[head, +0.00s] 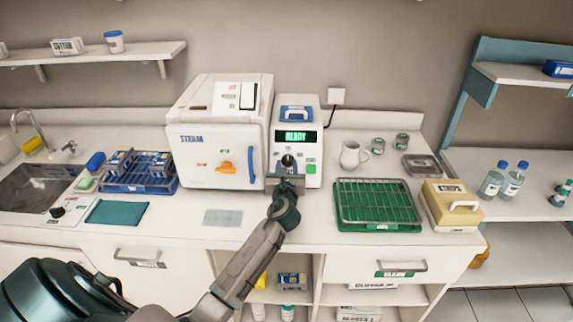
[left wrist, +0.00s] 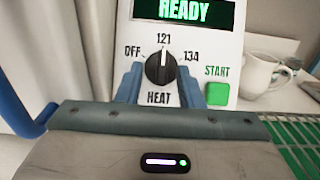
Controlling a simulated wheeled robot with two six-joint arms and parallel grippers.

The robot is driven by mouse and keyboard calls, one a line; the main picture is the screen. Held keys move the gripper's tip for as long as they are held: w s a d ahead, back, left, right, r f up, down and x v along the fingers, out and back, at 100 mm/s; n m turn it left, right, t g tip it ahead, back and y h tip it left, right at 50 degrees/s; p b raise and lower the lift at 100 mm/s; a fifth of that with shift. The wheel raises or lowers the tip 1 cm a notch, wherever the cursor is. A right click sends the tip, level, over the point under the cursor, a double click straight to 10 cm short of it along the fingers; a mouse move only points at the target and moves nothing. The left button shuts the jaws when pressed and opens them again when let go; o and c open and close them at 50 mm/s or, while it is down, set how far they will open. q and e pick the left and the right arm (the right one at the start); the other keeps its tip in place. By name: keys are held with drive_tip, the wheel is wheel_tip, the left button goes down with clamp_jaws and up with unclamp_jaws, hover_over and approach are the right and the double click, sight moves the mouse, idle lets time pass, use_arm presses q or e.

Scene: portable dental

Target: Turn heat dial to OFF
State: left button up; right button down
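The heat dial (left wrist: 160,69) is a black knob with a white pointer line, which points up at 121. The labels OFF, 121 and 134 are around it, with OFF at the left. It also shows in the head view (head: 288,161), on the panel under a green READY display (head: 296,136). My left gripper (left wrist: 160,92) is open in front of the panel, one blue finger on each side of the dial's lower part, with gaps visible between fingers and knob. In the head view my left gripper (head: 287,178) partly hides the panel. My right gripper is not in view.
A green START button (left wrist: 217,94) is right of the dial. The white steam unit (head: 215,150) with a blue handle stands left of the panel. A white mug (head: 351,156) and a green tray with a wire rack (head: 378,226) are to the right.

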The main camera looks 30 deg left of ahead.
use_arm(q)
drive_tip(key=shift+w+d+r, duration=0.1)
drive_tip(key=shift+w+r, duration=0.1)
drive_tip(key=shift+w, duration=0.05)
drive_tip(key=shift+f, duration=0.1)
drive_tip(key=shift+a, duration=0.2)
drive_tip(key=shift+c, duration=0.8)
clamp_jaws()
